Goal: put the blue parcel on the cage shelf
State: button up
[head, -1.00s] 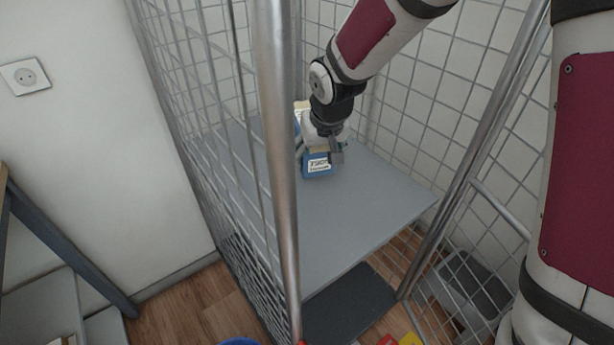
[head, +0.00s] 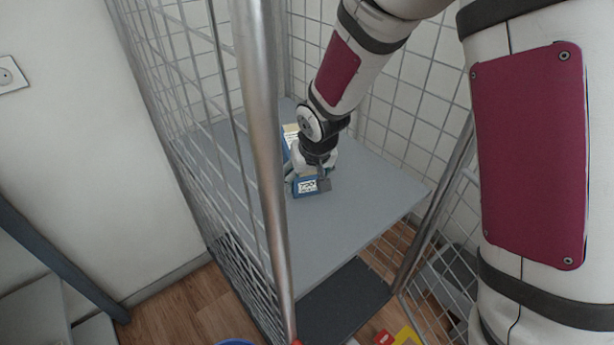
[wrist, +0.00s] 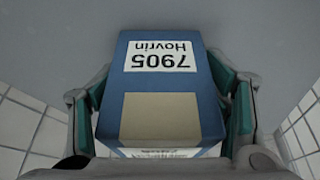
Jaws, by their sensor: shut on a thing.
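The blue parcel (wrist: 208,85) has a white label reading 7905 Hovrin and a tan patch, seen in the wrist view. In the head view the blue parcel (head: 305,186) is at the grey cage shelf (head: 350,215), partly hidden by my gripper. My gripper (head: 310,182) is shut on it, with a finger at each side in the wrist view (wrist: 160,110). I cannot tell whether the parcel's underside touches the shelf.
Another parcel (head: 291,131) with a tan top and blue side stands farther back on the shelf, behind my gripper. A metal post (head: 262,150) and wire mesh stand at the left. The shelf's front and right are clear.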

jog(key=o, duration=1.7)
jog(key=shift+o, duration=0.2)
jog(key=p+v, duration=0.2)
jog(key=v, duration=1)
jog(key=shift+p, duration=0.3)
jog(key=shift+r, duration=0.1)
jog(key=s+d+r+m+h, duration=0.1)
jog(key=s+d+r, duration=0.5)
jog(key=s, duration=0.1)
jog(key=s+d+r, duration=0.1)
jog(key=s+d, duration=0.1)
jog(key=s, duration=0.6)
jog(key=s+d+r+m+g, duration=0.1)
jog(key=s+d+r, duration=0.1)
jog(key=s, duration=0.6)
jog(key=s+d+r+g, duration=0.1)
jog(key=s+d+r, duration=0.1)
jog(key=s, duration=0.6)
jog(key=shift+d, duration=0.6)
